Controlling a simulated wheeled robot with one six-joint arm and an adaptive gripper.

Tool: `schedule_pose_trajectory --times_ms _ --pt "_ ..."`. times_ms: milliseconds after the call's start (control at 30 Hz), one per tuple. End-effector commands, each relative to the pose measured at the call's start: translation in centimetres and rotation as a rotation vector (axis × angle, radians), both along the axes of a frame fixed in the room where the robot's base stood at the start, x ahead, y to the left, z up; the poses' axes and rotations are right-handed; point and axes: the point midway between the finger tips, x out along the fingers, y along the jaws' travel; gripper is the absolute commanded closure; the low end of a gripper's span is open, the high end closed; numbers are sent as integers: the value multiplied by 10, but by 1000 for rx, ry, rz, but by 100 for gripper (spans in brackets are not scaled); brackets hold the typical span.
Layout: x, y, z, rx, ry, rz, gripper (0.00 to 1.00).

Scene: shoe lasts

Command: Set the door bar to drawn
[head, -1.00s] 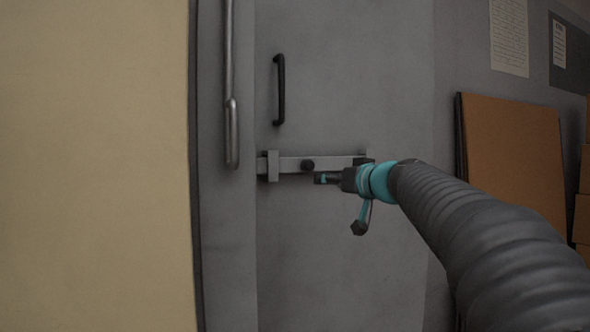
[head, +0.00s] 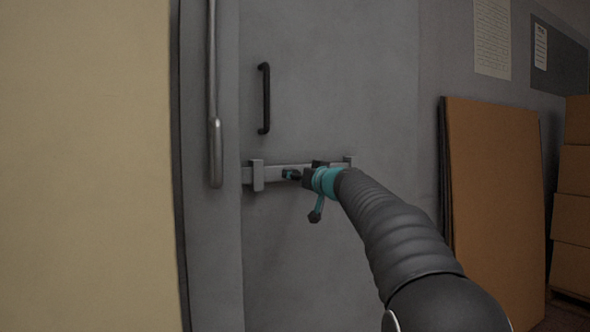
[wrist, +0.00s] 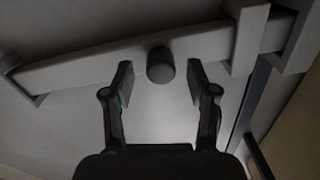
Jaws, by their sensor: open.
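The door bar (head: 271,175) is a flat grey bar lying across the grey door, held by brackets; its left end reaches past the door's edge onto the frame. In the wrist view the bar (wrist: 90,66) runs slantwise, with a dark round knob (wrist: 160,65) standing out from it. My gripper (wrist: 160,82) is open, with one finger on each side of the knob and a visible gap to both. In the head view my gripper (head: 291,175) is in front of the bar and hides the knob and part of the bar.
A black pull handle (head: 264,98) is on the door above the bar. A long metal rod handle (head: 214,140) is to its left. Brown boards (head: 495,200) lean on the wall at the right, beside stacked boxes (head: 570,200).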

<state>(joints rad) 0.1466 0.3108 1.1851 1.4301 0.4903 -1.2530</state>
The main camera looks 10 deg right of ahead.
Motion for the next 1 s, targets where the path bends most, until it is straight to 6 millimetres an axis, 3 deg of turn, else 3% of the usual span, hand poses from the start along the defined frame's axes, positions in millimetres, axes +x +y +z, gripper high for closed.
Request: schedule_pose_trajectory --times_ms 200,533,767,1000 --pt "16 5 0 0 1 0 42" --pt "18 6 0 -1 0 0 42" --pt "18 6 0 -1 0 0 97" --pt "19 8 -1 0 0 4 100"
